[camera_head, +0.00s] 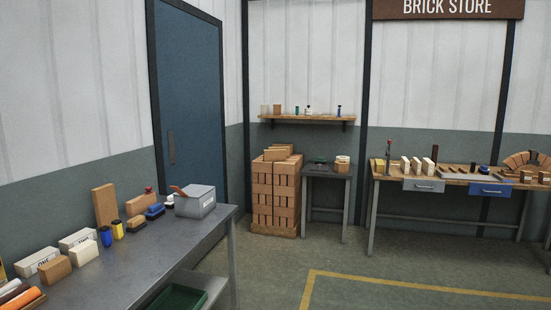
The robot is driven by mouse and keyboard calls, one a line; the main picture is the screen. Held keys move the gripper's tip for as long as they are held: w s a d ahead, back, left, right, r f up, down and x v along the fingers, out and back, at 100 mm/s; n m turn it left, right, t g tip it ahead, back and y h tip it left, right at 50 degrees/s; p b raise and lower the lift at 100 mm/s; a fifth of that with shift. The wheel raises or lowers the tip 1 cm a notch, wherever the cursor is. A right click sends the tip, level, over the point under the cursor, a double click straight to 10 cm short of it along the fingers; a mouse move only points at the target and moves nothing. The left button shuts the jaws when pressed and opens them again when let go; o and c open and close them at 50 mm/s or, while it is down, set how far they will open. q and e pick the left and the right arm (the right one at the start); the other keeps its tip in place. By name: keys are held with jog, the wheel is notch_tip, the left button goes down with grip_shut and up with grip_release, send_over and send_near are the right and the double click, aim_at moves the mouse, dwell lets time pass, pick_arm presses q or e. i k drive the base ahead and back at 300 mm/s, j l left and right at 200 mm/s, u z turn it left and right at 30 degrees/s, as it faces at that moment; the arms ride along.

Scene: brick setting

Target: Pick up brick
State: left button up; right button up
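Several bricks are in the head view. A tan brick (55,268) and a cream brick (84,253) lie near the front of the grey bench on the left. A large tan slab (105,205) stands upright at that bench's back, with a smaller tan brick (140,204) beside it. A strapped stack of orange bricks (276,195) stands on a pallet by the far wall. Several cream bricks (416,165) stand on the wooden bench at the right. Neither of my grippers shows. Which brick the task means cannot be told.
The grey bench (150,259) runs along the left wall and carries a grey box (195,201), brushes and small bottles. A small table (328,174) stands beside the stack. The wooden bench (385,175) lines the far wall. The yellow-lined floor (400,299) is clear.

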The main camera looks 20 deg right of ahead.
aim_at(274, 154)
jog(key=i+l+z, duration=0.5)
jog(key=i, duration=0.2)
jog(key=i+l+z, duration=0.35)
jog(key=i, duration=0.8)
jog(key=i+j+z, duration=0.1)
jog(key=i+z, duration=0.3)
jog(key=i, duration=0.75)
jog(key=i+u, duration=0.15)
jog(key=i, duration=0.35)
jog(key=i+u, duration=0.2)
jog(key=i, duration=0.3)
jog(key=i+u, duration=0.15)
jog(key=i, duration=0.35)
jog(key=i+l+u, duration=0.15)
jog(key=i, duration=0.35)
jog(key=i+l+u, duration=0.2)
jog(key=i, duration=0.25)
jog(key=i+j+u, duration=0.15)
jog(key=i+u, duration=0.15)
jog(key=i, duration=0.4)
jog(key=i+u, duration=0.3)
jog(key=i, duration=0.45)
